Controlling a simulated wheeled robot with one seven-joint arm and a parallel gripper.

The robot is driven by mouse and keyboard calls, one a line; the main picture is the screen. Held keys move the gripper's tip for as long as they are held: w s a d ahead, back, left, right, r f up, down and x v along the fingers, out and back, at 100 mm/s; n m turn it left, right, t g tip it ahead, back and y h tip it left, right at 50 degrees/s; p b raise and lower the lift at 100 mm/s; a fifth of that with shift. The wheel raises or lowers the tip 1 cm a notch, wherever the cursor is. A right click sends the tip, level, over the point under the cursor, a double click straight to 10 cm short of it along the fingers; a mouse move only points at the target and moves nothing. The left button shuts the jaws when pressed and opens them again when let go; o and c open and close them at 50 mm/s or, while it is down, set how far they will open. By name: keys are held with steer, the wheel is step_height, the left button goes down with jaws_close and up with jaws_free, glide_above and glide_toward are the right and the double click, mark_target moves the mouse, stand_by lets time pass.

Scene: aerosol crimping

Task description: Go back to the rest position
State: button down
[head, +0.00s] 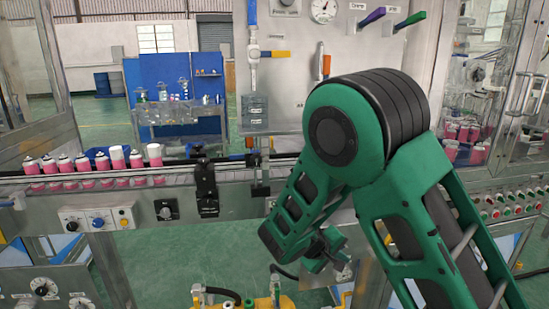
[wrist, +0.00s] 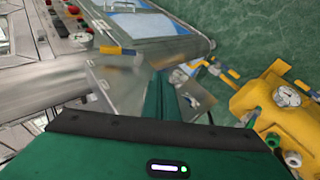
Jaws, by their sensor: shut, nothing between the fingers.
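My gripper (wrist: 160,80) shows in the wrist view as narrow green fingers reaching out past the dark edge of its green housing. The fingers are shut with nothing between them. They point toward a grey metal surface and the green floor, and I see no contact. In the head view my green arm is folded at the right of centre, in front of the machine, and its lower link hangs below conveyor height. No task object is in the gripper.
Several pink and white cans (head: 105,163) stand on the conveyor (head: 230,183) at the left. A control panel (head: 97,217) sits below it.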

steer(key=s+d+r+m+g+y, duration=0.25)
steer(key=s+d+r+m, duration=0.2)
steer(key=s+d, duration=0.35)
steer(key=s+d+r+m+g+y, duration=0.1)
steer(key=s+d+r+m+g, duration=0.2)
steer(key=s+d+r, duration=0.5)
steer(key=s+d+r+m+y, duration=0.1)
steer(key=s+d+m+y, duration=0.1)
steer(key=s, duration=0.8)
steer(key=s+d+r+m+y, duration=0.1)
steer(key=s+d+m+y, duration=0.1)
steer(key=s, duration=0.8)
steer(key=shift+s+d, duration=0.15)
